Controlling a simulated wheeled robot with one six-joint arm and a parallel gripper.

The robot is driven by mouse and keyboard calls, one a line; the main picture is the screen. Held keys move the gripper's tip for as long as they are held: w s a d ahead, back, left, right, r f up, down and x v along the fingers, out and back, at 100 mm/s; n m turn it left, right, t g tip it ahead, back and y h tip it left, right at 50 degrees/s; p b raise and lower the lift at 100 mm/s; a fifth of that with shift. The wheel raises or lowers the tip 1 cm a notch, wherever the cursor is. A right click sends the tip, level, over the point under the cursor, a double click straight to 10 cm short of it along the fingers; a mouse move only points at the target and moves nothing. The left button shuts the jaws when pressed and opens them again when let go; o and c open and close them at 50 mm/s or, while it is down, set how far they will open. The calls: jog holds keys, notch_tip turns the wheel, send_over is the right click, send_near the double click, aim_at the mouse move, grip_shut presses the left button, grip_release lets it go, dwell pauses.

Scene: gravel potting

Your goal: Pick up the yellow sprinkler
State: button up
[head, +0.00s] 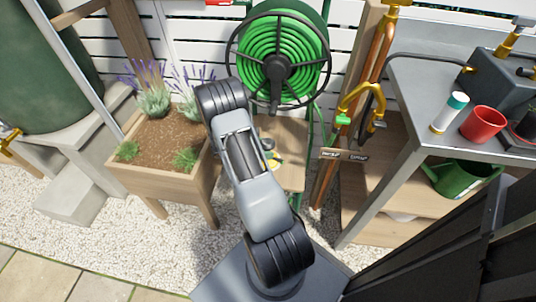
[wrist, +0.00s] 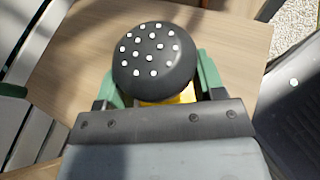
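The yellow sprinkler has a round black head (wrist: 154,60) dotted with white nozzles, and a bit of its yellow body (wrist: 168,98) shows below the head in the wrist view. My gripper (wrist: 158,78) has its green fingers spread wide, one on each side of the sprinkler. The fingers look open, and the head hides whether either touches the body. In the head view, a small yellow part of the sprinkler (head: 273,161) shows beside my arm, over the wooden stand. My arm hides most of the sprinkler and the gripper there.
The wooden stand (head: 289,138) is below the green hose reel (head: 280,52). A wooden planter (head: 130,177) with lavender is to the left. A metal table (head: 405,112) with a red cup (head: 482,124) is to the right, with a green watering can (head: 462,178) below.

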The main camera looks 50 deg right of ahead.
grip_shut()
dwell(0.3)
jog(key=shift+r, duration=0.15)
